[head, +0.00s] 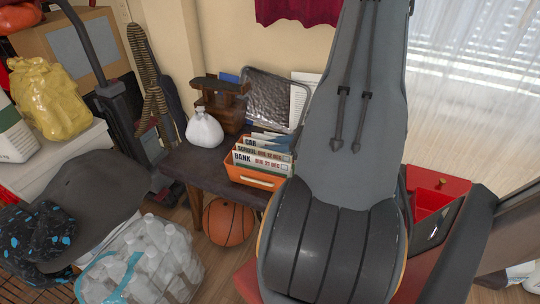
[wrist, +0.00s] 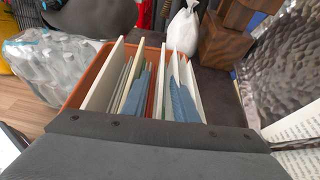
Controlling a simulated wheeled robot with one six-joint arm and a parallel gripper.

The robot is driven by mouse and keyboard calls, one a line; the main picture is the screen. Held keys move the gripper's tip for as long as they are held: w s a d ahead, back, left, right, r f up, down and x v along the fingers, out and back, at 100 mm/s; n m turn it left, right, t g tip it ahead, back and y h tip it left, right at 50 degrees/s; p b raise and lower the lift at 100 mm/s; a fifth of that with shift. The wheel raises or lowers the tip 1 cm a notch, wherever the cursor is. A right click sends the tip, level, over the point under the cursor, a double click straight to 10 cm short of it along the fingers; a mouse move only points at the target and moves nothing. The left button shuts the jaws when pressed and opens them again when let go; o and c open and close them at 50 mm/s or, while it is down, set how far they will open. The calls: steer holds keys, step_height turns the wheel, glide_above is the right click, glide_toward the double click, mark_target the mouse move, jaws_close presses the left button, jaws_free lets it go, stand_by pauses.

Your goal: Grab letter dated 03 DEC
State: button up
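An orange letter box (head: 262,180) stands on the dark bench, with upright cards in it. The front card is headed BANK (head: 262,163), the one behind it SCHOOL (head: 260,153), and the rear one CAR (head: 262,143). Their smaller date lines end in DEC, but I cannot read the day numbers surely. In the wrist view the orange box (wrist: 92,72) shows from above, with white cards, pale papers and blue envelopes (wrist: 182,102) on edge; no dates show there. My gripper (wrist: 155,133) crosses the wrist view's lower part, in front of the box. Its fingertips are not distinguishable.
A white bag (head: 204,131), a brown wooden object (head: 222,97) and a dark textured panel (head: 272,97) stand behind the box. A basketball (head: 229,222) sits under the bench (head: 190,158). Bagged bottles (head: 150,262) are at lower left. A red tray (head: 437,196) lies right.

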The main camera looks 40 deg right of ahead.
jaws_close()
steer(key=shift+r, duration=0.1)
